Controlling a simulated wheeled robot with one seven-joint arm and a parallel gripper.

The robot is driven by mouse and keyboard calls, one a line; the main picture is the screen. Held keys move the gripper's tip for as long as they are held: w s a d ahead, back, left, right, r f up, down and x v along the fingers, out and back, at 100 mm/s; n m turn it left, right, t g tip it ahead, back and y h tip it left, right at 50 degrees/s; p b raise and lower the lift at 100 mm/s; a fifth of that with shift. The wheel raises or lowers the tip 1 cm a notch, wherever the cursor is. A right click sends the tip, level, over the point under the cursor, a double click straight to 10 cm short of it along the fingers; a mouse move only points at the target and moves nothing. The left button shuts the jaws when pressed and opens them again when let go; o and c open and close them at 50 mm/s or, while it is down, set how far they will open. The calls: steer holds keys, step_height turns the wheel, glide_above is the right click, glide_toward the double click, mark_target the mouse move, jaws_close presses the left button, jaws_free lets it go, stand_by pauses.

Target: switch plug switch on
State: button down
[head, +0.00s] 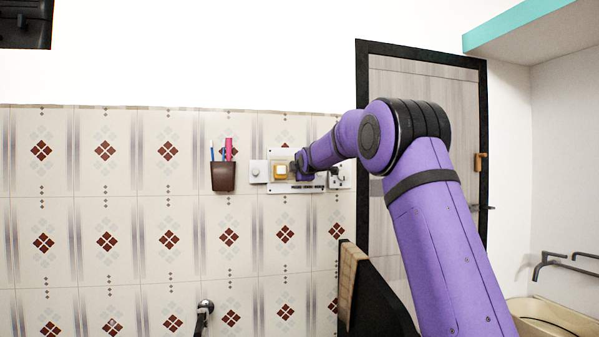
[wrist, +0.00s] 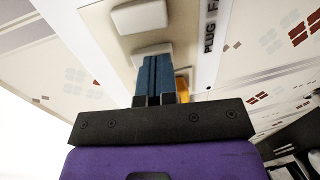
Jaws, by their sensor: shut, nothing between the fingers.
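The white switch plate (head: 292,186) is mounted on the tiled wall, and it also shows in the wrist view (wrist: 207,60) with partial lettering "PLUG F". A yellow-orange part in a pale square frame (head: 280,171) sits on its left side. In the wrist view an orange part (wrist: 183,84) shows beside my fingers. Two pale raised blocks (wrist: 140,17) (wrist: 152,47) lie above my fingertips. My gripper (head: 300,166) is at the plate, right of the orange part. Its blue fingers (wrist: 156,62) are shut and empty, overlapping the lower block; contact cannot be told.
A white plate with a round knob (head: 258,172) is left of the switch plate. A brown holder with pens (head: 223,177) hangs further left. Another small plate (head: 339,176) is at the right, partly hidden by my arm. A door (head: 418,90) stands right.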

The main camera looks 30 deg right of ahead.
steer(key=shift+w, duration=0.25)
steer(key=shift+w+f+t+h, duration=0.2)
steer(key=shift+f+t+h, duration=0.15)
steer(key=shift+t, duration=0.75)
stand_by(1.2)
steer(key=shift+f, duration=0.1)
